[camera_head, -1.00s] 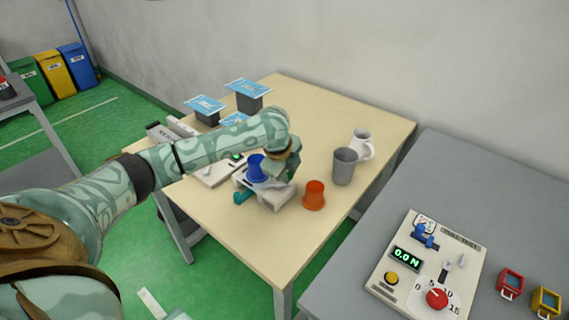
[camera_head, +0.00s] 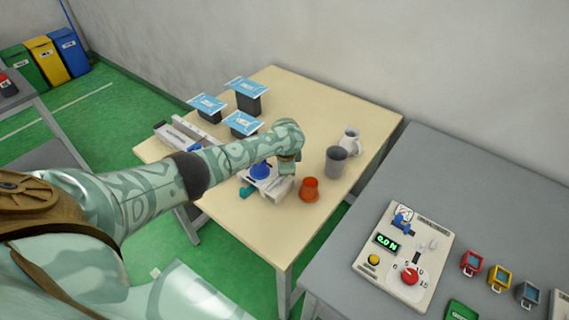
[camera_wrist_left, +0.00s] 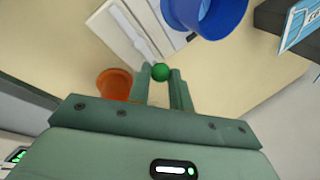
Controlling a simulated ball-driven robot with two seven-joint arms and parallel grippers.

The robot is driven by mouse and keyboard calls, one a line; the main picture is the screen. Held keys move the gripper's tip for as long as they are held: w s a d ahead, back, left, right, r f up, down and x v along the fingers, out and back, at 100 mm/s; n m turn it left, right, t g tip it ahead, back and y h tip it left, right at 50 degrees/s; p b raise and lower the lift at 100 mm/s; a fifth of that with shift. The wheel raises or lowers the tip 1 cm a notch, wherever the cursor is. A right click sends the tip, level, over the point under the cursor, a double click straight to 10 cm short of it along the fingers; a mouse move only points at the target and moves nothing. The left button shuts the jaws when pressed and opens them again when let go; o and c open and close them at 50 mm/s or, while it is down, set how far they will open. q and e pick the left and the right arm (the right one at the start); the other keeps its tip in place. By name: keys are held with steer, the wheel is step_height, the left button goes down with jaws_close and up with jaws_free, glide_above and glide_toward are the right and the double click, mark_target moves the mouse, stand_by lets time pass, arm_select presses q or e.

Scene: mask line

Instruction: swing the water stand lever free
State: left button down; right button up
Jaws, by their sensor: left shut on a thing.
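The white water stand (camera_head: 281,189) is on the wooden table, with a blue cup (camera_head: 261,171) on it. The blue cup also shows at the top of the left wrist view (camera_wrist_left: 205,18). A round green knob (camera_wrist_left: 160,72) sits between the fingertips of my left gripper (camera_wrist_left: 161,78), which is shut on it beside the white stand. In the head view my left gripper (camera_head: 287,170) is low over the stand's right side; its fingertips and the lever's arm are mostly hidden. My right gripper is not in view.
An orange cup (camera_head: 309,190) stands close right of the stand, with a grey cup (camera_head: 336,162) and a white jug (camera_head: 350,141) behind. Dark containers with blue-and-white covers (camera_head: 246,95) stand at the back left. A grey table (camera_head: 455,185) with a control panel (camera_head: 405,254) is at right.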

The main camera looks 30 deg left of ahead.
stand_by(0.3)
arm_select(q)
steer(key=c, duration=1.3)
jaws_free()
steer(key=shift+a, duration=0.1)
steer(key=p+v, duration=0.8)
steer(key=v, duration=0.8)
steer(key=shift+r, duration=0.1)
steer(key=shift+d, duration=0.2)
